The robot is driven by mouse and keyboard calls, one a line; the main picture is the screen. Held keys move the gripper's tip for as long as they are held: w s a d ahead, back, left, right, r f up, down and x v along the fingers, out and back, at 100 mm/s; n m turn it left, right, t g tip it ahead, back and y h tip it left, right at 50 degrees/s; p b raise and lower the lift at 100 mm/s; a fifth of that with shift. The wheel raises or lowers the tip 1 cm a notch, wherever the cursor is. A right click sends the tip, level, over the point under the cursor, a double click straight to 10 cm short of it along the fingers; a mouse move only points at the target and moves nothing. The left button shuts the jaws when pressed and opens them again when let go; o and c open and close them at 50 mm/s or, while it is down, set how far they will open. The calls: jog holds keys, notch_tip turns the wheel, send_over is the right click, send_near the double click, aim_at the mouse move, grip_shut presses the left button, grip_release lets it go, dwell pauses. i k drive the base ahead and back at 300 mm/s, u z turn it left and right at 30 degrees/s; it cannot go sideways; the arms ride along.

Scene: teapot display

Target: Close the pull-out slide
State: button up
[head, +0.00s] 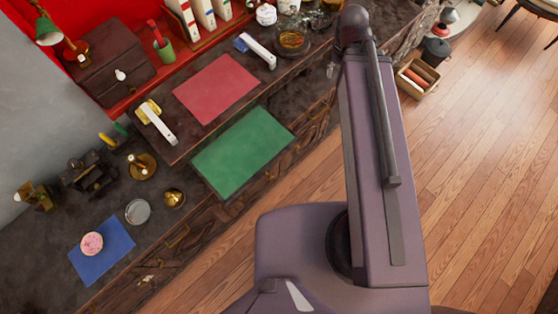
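The pull-out slide (243,152) appears to be the board with the green top in the middle of the head view. It juts out from the front of the dark counter (60,260), over the drawer fronts, and stands open. The green top looks bare. My arm rises to the right of the slide, with a gap between them in the picture. My gripper cannot be made out in this view.
A red mat (216,88) lies on the counter behind the slide, with white-handled items (157,122) beside it. A blue mat (102,250) with a pink round item (92,243) is at lower left. Wooden floor (480,170) is open at right; a small crate (417,78) stands there.

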aim_at(232, 164)
jog(key=z, duration=0.15)
jog(key=k, duration=1.1)
jog(key=u, duration=0.5)
jog(key=i, duration=1)
jog(key=z, duration=0.1)
